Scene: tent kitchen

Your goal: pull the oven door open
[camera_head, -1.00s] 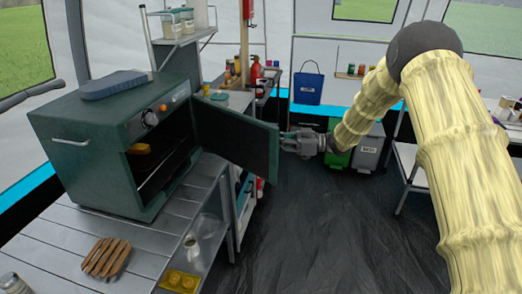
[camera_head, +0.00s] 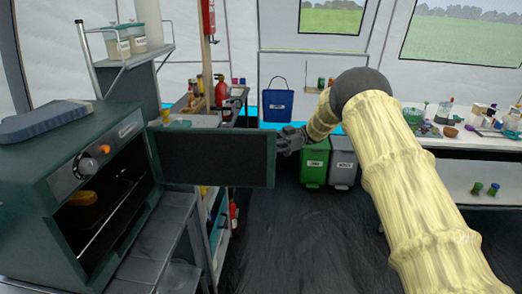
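The dark green oven (camera_head: 60,190) stands on a slatted metal table at the left. Its door (camera_head: 212,158) is swung wide open on the side nearest the middle of the room, showing its dark inner face. Inside the oven cavity (camera_head: 105,215) there is a rack and a yellowish item (camera_head: 84,199). My gripper (camera_head: 284,142) is at the door's free outer edge, at its far side. Its fingers are small and partly hidden by the door, so I cannot tell whether they grip the handle.
A blue-grey object (camera_head: 47,121) lies on top of the oven. A shelf with jars (camera_head: 127,42) stands behind it. Green (camera_head: 314,163) and grey (camera_head: 342,160) bins stand beyond my gripper. A cluttered white table (camera_head: 470,143) is at the right. The dark floor in the middle is clear.

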